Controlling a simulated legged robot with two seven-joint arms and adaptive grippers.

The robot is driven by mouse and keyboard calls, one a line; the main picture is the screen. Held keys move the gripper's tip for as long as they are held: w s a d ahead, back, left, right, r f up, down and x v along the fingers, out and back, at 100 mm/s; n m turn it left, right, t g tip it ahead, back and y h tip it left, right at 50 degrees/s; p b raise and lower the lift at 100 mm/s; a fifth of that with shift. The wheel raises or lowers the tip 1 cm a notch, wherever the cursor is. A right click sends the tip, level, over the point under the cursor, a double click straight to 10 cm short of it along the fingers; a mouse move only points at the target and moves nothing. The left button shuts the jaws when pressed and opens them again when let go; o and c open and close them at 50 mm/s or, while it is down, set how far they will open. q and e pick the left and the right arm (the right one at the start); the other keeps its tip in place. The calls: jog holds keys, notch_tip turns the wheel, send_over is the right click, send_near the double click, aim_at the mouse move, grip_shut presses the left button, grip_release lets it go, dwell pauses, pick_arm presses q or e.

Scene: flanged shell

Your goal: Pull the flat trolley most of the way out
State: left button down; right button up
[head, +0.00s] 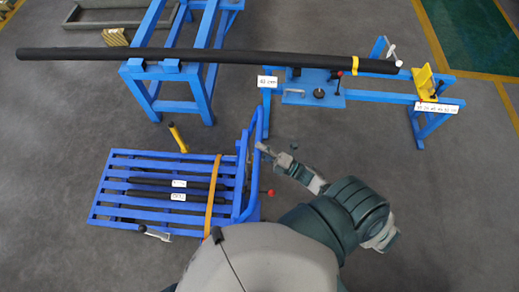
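The flat trolley (107,188) is a low blue slatted platform on the floor at lower left. Its upright blue handle frame (257,128) stands at its right end. Two short dark bars (150,193) with white labels lie on the slats, and an orange strap (212,190) crosses them near the handle end. My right gripper (272,153) is just right of the handle frame, with its tip close to it. I cannot tell whether it touches the frame or whether its fingers are open. My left gripper is not in view.
A long black tube (210,56) lies above the trolley, across a blue stand (140,93) and a blue fixture bench (372,97). A yellow-handled tool (179,138) is at the trolley's far edge. A red knob (270,192) is by the handle. Floor at right is clear.

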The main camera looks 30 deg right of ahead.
jog(key=shift+d, duration=0.3)
jog(key=v, duration=1.2)
jog(key=shift+a, duration=0.1)
